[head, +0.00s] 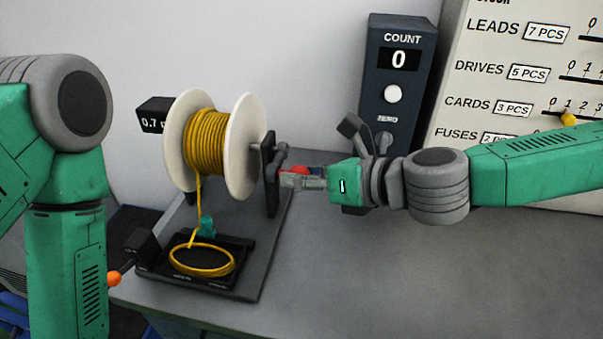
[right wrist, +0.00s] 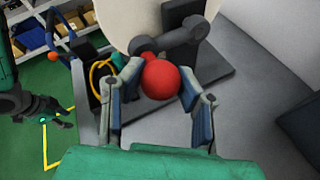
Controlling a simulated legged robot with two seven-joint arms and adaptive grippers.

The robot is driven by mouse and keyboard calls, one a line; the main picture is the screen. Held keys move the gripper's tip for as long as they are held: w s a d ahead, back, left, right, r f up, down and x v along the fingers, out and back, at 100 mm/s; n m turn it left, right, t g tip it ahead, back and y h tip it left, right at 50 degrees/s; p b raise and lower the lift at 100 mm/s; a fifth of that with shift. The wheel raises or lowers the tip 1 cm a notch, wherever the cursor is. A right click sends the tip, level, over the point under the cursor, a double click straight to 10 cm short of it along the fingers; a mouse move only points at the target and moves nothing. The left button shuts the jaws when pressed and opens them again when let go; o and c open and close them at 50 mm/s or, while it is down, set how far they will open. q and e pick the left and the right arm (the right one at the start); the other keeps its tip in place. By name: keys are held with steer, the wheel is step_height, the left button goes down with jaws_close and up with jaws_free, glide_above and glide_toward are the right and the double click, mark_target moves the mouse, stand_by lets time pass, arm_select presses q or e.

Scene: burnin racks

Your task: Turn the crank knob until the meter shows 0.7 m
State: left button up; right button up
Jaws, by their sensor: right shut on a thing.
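The crank knob is a red ball (head: 298,170) on a dark crank arm at the right side of the cable spool (head: 207,140). My right gripper (head: 303,180) is shut on the knob. In the right wrist view the red knob (right wrist: 160,79) sits between its fingers (right wrist: 159,88). The black meter (head: 153,115) left of the spool reads "0.7", and the rest of its display is hidden behind the white flange. My left arm hangs at the left of the head view with its gripper out of frame. What seems to be my left gripper (right wrist: 45,110) shows small in the right wrist view.
Yellow cable runs from the spool to a coil (head: 202,259) in a black tray (head: 245,243). An orange-tipped lever (head: 114,278) juts out left of it. A count box (head: 397,85) reading 0 and a sign board (head: 495,70) stand behind. The grey table (head: 400,285) is clear at front right.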

steer(key=shift+w+d+r, duration=0.1)
steer(key=shift+w+d, duration=0.05)
steer(key=shift+w, duration=0.1)
steer(key=o, duration=1.2)
steer(key=shift+s, duration=0.1)
